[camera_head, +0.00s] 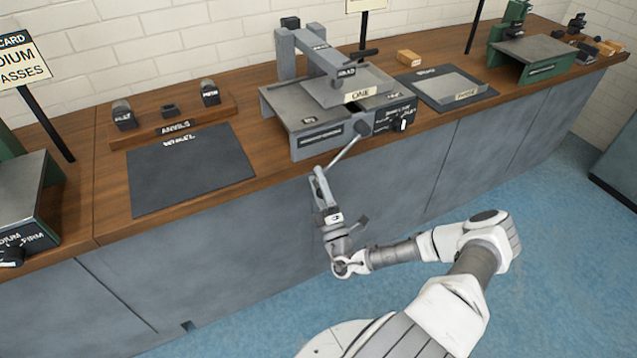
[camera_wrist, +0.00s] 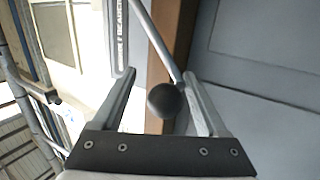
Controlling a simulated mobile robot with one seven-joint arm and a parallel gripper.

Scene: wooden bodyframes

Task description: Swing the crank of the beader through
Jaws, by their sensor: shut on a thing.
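The beader (camera_head: 316,116) is the grey machine in the middle of the bench, and part of its labelled edge shows in the wrist view (camera_wrist: 121,40). Its crank (camera_head: 347,146) is a thin rod that runs from a hub on the machine's front down and left past the bench edge. The rod also shows in the wrist view (camera_wrist: 158,40) and ends in a dark round knob (camera_wrist: 166,100). My gripper (camera_head: 319,174) is at the rod's lower end, in front of the bench. In the wrist view my gripper (camera_wrist: 162,82) has the knob between its fingers, shut on it.
A dark mat (camera_head: 190,172) and a rack of anvils (camera_head: 172,118) lie left of the beader. A second mat with a metal sheet (camera_head: 450,90) and a wooden block (camera_head: 409,57) are right of it. Green machines (camera_head: 535,55) stand toward both ends. The floor (camera_head: 540,220) in front is clear.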

